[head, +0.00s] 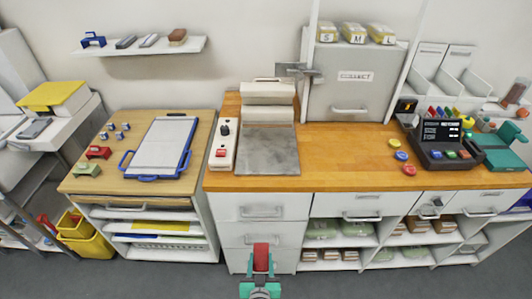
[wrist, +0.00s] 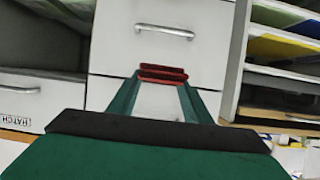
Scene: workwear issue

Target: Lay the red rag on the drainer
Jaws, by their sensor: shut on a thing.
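My gripper (head: 260,275) is shut on the red rag (head: 261,256), which sticks up from between its jaws at the bottom middle of the head view. In the wrist view the rag (wrist: 163,73) is a small folded red strip at the fingertips, in front of white drawers. What looks like the drainer (head: 160,145) is a white ribbed panel with a blue frame, lying on the left wooden table. Its panel looks bare. The gripper is low in front of the drawers, to the right of it and well apart from it.
Small red, green and blue items (head: 98,152) stand left of the drainer. A wooden counter (head: 340,150) on the right carries a white switch box (head: 222,145), a grey plate (head: 268,155) and a dark display unit (head: 442,135). Grey floor lies in front; a yellow bin (head: 90,245) stands left.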

